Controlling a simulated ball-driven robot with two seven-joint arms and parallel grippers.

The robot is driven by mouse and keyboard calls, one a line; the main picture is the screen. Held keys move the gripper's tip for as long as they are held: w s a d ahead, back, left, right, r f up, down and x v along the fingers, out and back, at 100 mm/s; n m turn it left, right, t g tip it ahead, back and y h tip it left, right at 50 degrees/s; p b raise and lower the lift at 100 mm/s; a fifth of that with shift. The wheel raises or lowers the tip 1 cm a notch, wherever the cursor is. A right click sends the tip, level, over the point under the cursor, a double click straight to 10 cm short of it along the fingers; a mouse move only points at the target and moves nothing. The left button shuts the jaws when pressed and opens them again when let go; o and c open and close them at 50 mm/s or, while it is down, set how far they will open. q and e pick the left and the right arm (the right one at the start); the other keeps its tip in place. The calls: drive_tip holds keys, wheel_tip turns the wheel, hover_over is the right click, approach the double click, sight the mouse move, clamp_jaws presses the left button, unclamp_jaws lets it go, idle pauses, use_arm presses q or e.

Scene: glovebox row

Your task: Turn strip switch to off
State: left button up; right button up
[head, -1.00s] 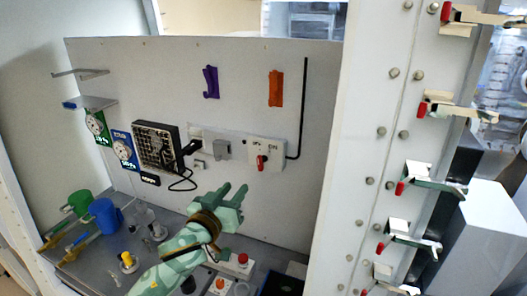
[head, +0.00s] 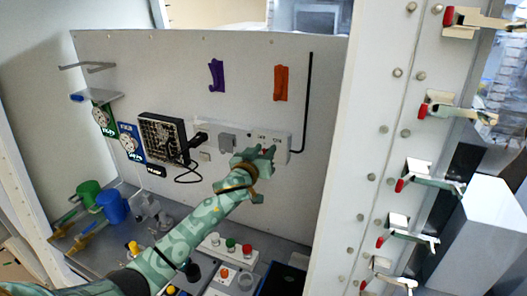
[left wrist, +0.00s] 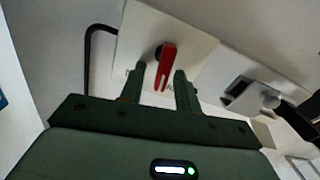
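The strip switch is a red lever (left wrist: 167,62) on a white box (left wrist: 150,35) in the left wrist view. The box is at the right end of the power strip (head: 273,136) on the back wall in the head view. There my left gripper (head: 262,156) is in front of the switch and largely hides the lever. In the left wrist view the left gripper (left wrist: 160,80) is open, with one finger on each side of the lever. Gaps show between lever and fingers. The box's lettering is partly hidden. My right gripper is not in view.
A grey plug (head: 228,142) and a black plug with a cable sit left on the strip. A black fan-like box (head: 162,137) is on the wall. Below are a button box (head: 230,246) and blue and green mugs. A black rod (head: 307,105) runs down the wall at the right.

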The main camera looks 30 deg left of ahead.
use_arm(q)
clamp_jaws()
drive_tip(key=n+p, duration=0.1)
drive_tip(key=n, duration=0.1)
drive_tip(key=n+p, duration=0.1)
drive_tip(key=shift+a+r+n+p, duration=0.1)
drive_tip(key=shift+a+n+p, duration=0.15)
drive_tip(key=shift+n+p, duration=0.05)
drive_tip(key=shift+a+f+n, duration=0.1)
drive_tip(key=shift+f+n, duration=0.1)
drive_tip(key=shift+n, duration=0.2)
unclamp_jaws()
